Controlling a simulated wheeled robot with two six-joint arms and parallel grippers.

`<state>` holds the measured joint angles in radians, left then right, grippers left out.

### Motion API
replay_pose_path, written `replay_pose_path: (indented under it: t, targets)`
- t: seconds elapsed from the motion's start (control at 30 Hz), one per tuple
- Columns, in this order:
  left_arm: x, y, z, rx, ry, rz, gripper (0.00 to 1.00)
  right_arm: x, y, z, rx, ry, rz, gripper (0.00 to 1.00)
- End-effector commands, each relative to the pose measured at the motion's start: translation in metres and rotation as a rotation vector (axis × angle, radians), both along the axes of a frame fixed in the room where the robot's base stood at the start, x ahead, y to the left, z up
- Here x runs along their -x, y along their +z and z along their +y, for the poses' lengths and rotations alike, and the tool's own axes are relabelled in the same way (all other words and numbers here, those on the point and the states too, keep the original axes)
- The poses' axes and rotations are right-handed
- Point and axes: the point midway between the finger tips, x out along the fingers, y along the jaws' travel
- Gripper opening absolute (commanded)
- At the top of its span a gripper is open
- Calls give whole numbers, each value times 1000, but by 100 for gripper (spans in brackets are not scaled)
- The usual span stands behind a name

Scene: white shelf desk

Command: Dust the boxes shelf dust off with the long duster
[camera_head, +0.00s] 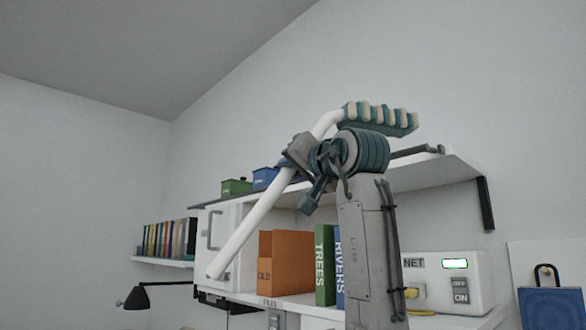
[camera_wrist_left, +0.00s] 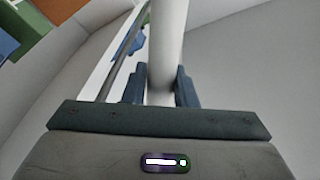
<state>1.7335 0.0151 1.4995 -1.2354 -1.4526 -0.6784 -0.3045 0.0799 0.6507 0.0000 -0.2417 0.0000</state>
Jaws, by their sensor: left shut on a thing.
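The long duster has a white handle (camera_head: 250,226) and a head of cream and teal bristles (camera_head: 380,117). My left gripper (camera_head: 300,152) is shut on its handle below the bend. The duster is tilted, with its head up at the right and handle end down at the left. In the left wrist view the handle (camera_wrist_left: 168,40) runs between the two fingers (camera_wrist_left: 160,90). A green box (camera_head: 236,187) and a blue box (camera_head: 264,178) stand on the upper shelf (camera_head: 452,163), left of the gripper. I cannot make out dust. My right gripper is out of view.
Below the upper shelf stand orange folders (camera_head: 292,262), a green TREES book (camera_head: 324,265) and a blue RIVERS book. A white NET unit (camera_head: 447,280) is at the right. A black lamp (camera_head: 137,298) and a row of books (camera_head: 165,238) are at the left.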

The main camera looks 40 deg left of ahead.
Motion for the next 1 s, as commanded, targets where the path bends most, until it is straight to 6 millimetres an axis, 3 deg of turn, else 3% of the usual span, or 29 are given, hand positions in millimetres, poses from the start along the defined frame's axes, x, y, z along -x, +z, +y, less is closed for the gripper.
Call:
replay_pose_path:
  t: [0.27, 1.0]
  targets:
    - [0, -5, 0, 0, 0, -1, 0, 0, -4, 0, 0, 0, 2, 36]
    - [1, -46, 0, 0, 1, -2, 0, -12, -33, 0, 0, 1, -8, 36]
